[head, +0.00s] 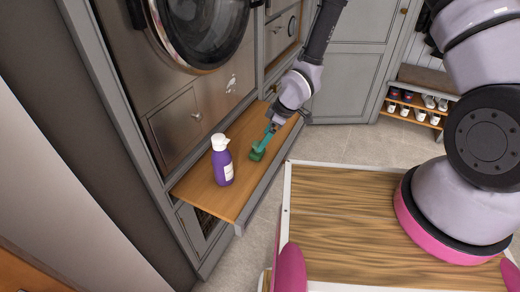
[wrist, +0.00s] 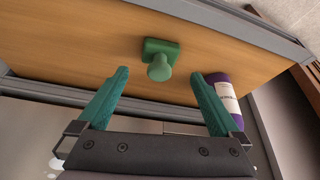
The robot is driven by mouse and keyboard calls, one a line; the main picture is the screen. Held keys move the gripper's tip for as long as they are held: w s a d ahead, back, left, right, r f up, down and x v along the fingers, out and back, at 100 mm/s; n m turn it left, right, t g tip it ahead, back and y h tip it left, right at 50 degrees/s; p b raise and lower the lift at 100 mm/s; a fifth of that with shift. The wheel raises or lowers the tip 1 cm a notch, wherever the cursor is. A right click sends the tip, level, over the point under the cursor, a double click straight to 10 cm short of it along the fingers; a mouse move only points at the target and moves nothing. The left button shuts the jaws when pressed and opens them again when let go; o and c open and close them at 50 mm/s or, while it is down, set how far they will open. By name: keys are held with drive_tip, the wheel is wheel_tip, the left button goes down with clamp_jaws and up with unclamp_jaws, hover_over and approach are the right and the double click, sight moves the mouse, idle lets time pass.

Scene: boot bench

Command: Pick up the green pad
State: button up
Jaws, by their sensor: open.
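The green pad (head: 257,154) is a small dark green block on the wooden pull-out shelf. In the wrist view the pad (wrist: 160,50) shows a squarish base with a rounded knob on it. My gripper (head: 268,138) has teal fingers and is just above or beside the pad. In the wrist view my gripper (wrist: 159,75) is open and empty, with one finger on each side of the knob's line and the pad ahead between the fingertips. I cannot tell any contact between the fingers and the pad.
A front-loading machine (head: 200,30) is above the shelf. A shoe rack (head: 412,108) stands at the back right.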

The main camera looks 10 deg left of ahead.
sight(257, 143)
drive_tip(key=shift+x, duration=3.55)
drive_tip(key=shift+w+a+r, duration=0.1)
drive_tip(key=c, duration=1.2)
wheel_tip(257, 143, up, 10)
